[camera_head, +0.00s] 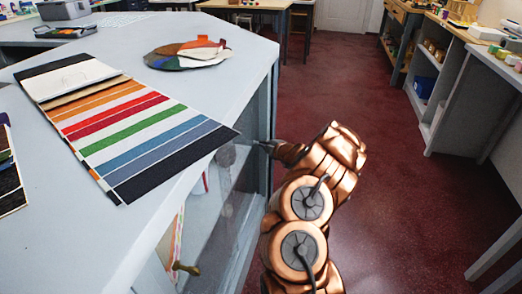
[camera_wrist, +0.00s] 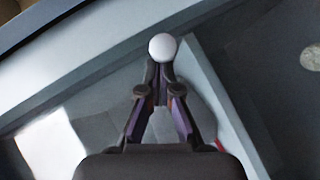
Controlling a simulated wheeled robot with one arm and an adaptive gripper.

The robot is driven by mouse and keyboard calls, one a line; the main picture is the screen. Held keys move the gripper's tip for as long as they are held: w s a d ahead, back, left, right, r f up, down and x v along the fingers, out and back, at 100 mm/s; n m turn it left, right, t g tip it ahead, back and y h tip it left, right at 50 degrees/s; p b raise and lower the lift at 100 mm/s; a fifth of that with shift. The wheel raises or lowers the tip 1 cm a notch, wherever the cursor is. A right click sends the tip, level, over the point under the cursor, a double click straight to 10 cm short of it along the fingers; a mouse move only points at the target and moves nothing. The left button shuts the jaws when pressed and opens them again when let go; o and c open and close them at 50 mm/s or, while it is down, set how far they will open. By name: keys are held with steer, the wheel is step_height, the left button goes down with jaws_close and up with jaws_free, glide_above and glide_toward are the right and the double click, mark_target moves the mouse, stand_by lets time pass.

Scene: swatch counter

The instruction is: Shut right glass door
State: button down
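The grey counter (camera_head: 225,28) has a glazed front below its top. A glass panel (camera_head: 222,215) in a pale frame shows under the counter edge, partly hidden by the top and my arm. How far it stands open I cannot tell. My gripper (camera_head: 262,145) is at the upper part of this front, just below the counter edge. In the wrist view its two fingers (camera_wrist: 160,70) converge to nearly touching tips. A round white knob-like ball (camera_wrist: 162,47) sits right at the tips; whether they grip it is unclear. A pale frame bar (camera_wrist: 225,110) runs diagonally to the right.
A brass knob (camera_head: 185,268) shows lower left on the front. Red floor (camera_head: 420,215) is clear to the right, up to a shelf unit (camera_head: 455,95).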

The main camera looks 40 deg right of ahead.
steer(key=shift+s+d, duration=0.25)
steer(key=shift+d, duration=0.3)
steer(key=s+a+r+p, duration=0.1)
steer(key=s+a+r, duration=0.1)
steer(key=s, duration=0.3)
steer(key=s+a+r, duration=0.2)
steer(key=s+r, duration=0.1)
steer(key=s, duration=0.3)
steer(key=shift+a+p, duration=0.35)
steer(key=shift+s, duration=0.1)
